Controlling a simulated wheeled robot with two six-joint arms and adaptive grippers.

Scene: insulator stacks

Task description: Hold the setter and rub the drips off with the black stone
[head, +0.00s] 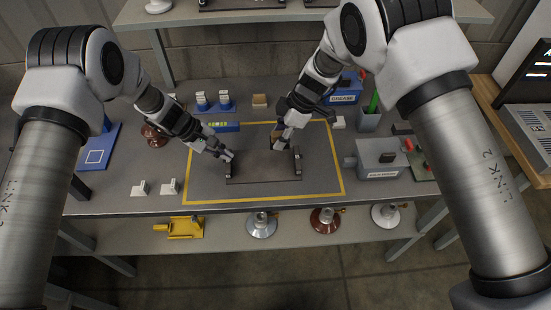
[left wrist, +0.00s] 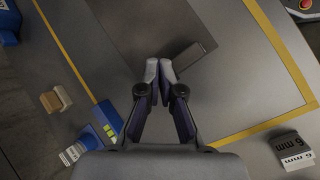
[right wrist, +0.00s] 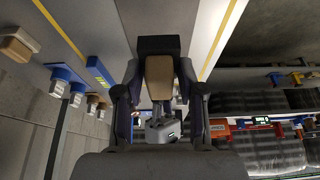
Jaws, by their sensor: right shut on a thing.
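The setter (head: 263,170) is a flat dark plate with a raised dark block at each end, lying inside the yellow outline on the table. My left gripper (head: 228,157) is at its left end. In the left wrist view my left gripper's tips (left wrist: 159,72) meet with nothing seen between them, beside a dark end block (left wrist: 196,55). My right gripper (head: 278,148) is over the back of the setter. In the right wrist view it is shut on a tan-backed block with a black end, the black stone (right wrist: 159,44). Its contact with the setter cannot be told.
A grey box (head: 381,158) stands right of the yellow outline, a blue grease box (head: 345,88) behind. Two small white-grey blocks (head: 169,186) lie front left. Blue holders (head: 213,104) stand at the back. The table inside the outline is clear around the setter.

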